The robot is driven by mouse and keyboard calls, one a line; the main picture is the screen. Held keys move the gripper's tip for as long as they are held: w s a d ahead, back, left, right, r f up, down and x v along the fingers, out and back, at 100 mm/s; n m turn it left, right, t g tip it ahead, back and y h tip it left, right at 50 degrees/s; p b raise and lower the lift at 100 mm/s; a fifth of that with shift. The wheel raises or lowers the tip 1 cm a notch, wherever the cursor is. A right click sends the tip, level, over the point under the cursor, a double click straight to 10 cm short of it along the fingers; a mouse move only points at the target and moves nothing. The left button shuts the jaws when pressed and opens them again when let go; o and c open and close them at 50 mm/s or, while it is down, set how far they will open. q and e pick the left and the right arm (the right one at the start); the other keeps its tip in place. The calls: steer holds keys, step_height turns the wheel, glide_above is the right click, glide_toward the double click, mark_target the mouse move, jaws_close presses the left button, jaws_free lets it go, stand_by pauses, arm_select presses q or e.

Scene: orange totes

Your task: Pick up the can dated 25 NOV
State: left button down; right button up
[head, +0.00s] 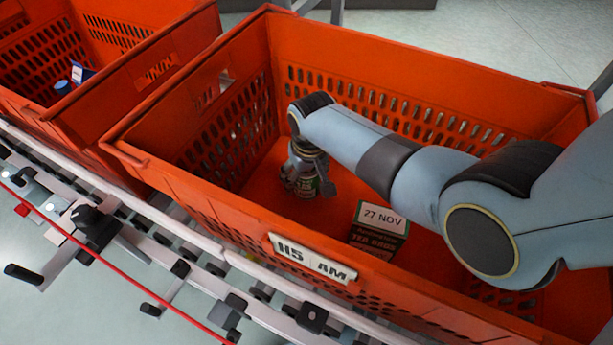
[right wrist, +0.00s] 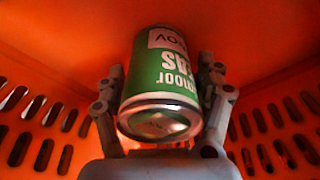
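A green can (right wrist: 160,88) with a white label shows in the right wrist view, its metal end towards the camera and its print upside down. I read "NOV" on the label; the day number is not readable. My right gripper (right wrist: 163,85) has a finger on each side of the can, and both appear to touch it. In the head view the can (head: 303,187) is inside the near orange tote (head: 225,217), mostly covered by my right gripper (head: 307,170). My left gripper is not in view.
A dark box of tea bags (head: 376,240) marked 27 NOV stands in the same tote, right of the can. The tote's walls rise all around. A second orange tote (head: 135,80) at the left holds small blue items (head: 76,76).

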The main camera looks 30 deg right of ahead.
steer(key=c, duration=1.2)
steer(key=shift+o, duration=0.2)
steer(key=shift+r, duration=0.1)
